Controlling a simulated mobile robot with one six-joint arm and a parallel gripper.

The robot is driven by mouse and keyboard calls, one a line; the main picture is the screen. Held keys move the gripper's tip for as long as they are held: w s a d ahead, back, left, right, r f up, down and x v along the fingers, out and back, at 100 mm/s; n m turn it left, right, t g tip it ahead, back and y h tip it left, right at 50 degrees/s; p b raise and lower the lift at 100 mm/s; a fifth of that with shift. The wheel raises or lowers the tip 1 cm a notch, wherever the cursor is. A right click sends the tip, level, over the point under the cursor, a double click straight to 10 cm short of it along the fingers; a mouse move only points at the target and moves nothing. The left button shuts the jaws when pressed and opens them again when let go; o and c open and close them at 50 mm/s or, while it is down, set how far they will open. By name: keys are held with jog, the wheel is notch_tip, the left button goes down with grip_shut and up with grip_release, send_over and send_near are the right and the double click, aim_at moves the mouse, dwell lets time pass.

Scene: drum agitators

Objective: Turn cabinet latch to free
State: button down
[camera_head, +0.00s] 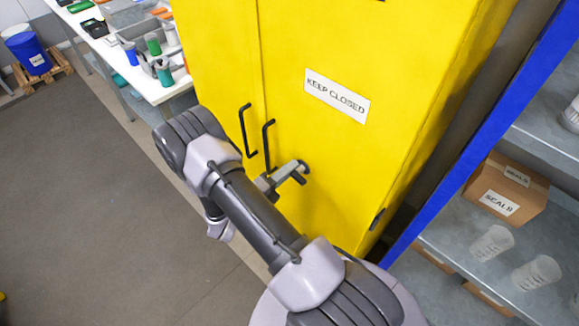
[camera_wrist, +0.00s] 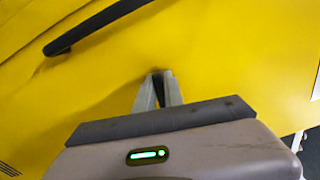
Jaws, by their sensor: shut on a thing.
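The yellow cabinet (camera_head: 330,50) stands upright in front of me with its doors shut. Two black bar handles (camera_head: 246,130) flank the door seam. My gripper (camera_head: 299,169) is at the right door, just below and right of the handles, its fingers shut on the small dark cabinet latch (camera_head: 299,179). In the wrist view, my gripper (camera_wrist: 160,78) points at the yellow door (camera_wrist: 225,60), with a dark sliver of the latch between the fingertips. Most of the latch is hidden by the fingers, so its angle is unclear. A black handle (camera_wrist: 100,25) crosses the upper left.
A white "KEEP CLOSED" label (camera_head: 337,95) is on the right door. At right, a blue-framed shelf (camera_head: 470,150) holds a carton (camera_head: 505,188) and clear cups. A workbench (camera_head: 150,85) with containers stands at upper left. A blue drum (camera_head: 28,52) sits on a pallet. Floor at left is clear.

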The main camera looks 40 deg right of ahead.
jog(key=shift+f+n, duration=0.2)
jog(key=shift+n, duration=0.7)
jog(key=c, duration=1.4)
grip_release()
jog(key=shift+c, duration=0.2)
jog(key=s+a, duration=0.1)
jog(key=a, duration=1.6)
jog(key=shift+s+a+p, duration=0.2)
jog(key=shift+p, duration=0.25)
